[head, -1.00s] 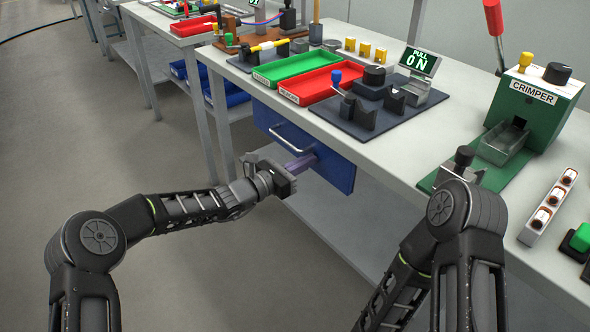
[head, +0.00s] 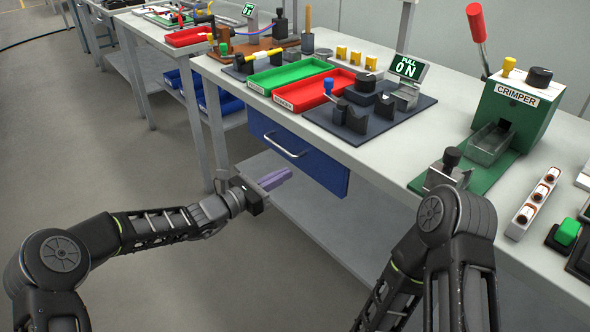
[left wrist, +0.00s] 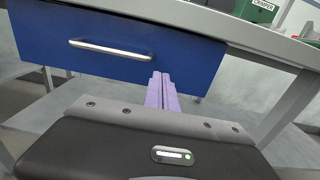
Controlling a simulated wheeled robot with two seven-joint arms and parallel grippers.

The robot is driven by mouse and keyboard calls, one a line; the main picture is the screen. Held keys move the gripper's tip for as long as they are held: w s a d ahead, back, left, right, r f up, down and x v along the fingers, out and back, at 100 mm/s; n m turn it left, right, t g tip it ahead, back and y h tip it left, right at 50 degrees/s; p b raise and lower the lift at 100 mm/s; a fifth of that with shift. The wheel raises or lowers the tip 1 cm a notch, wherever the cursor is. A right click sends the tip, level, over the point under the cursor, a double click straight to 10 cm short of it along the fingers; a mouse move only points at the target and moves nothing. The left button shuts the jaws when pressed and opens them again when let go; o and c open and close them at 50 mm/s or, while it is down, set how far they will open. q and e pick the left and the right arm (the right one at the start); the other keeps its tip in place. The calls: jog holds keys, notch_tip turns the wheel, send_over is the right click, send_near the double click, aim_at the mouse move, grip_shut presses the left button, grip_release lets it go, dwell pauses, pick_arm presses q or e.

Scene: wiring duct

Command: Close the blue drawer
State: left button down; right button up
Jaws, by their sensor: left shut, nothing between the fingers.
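The blue drawer (head: 318,170) hangs under the front edge of the workbench, with a silver bar handle (head: 286,147). Its front looks about flush with the bench edge; I see no clear gap, though a small one cannot be ruled out. It also fills the upper left of the left wrist view (left wrist: 110,62), with the handle (left wrist: 110,49) above and left of my fingers. My left gripper (head: 284,176) is shut and empty, its purple fingers pointing at the drawer from just in front of its lower part. They also show in the left wrist view (left wrist: 161,88). My right gripper is out of view.
The workbench (head: 400,155) carries a green tray (head: 290,75), a red tray (head: 312,90), a dark fixture plate (head: 385,125) and a green crimper (head: 520,105). A lower shelf (head: 300,205) lies below the drawer. The floor to the left is clear.

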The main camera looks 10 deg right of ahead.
pick_arm(q)
jog(key=v, duration=0.7)
jog(key=shift+f+p, duration=0.2)
jog(key=shift+p, duration=0.1)
jog(key=s+a+f+m+g+y, duration=0.25)
jog(key=s+f+m, duration=0.25)
jog(key=s+f, duration=0.4)
jog(key=s+a+f+m+g+y, duration=0.25)
jog(key=s+f+m+y, duration=0.35)
jog(key=f, duration=0.5)
jog(key=s+a+f+m+g+y, duration=0.1)
jog(key=s+f+m+g, duration=0.25)
jog(key=s+f, duration=0.6)
jog(key=s+a+f+m+y, duration=0.25)
jog(key=s+m, duration=0.55)
jog(key=s, duration=0.5)
notch_tip(320, 180, up, 16)
jog(key=h+p, duration=0.1)
jog(key=p, duration=1.6)
jog(key=shift+s+r, duration=0.2)
jog(key=shift+s, duration=0.1)
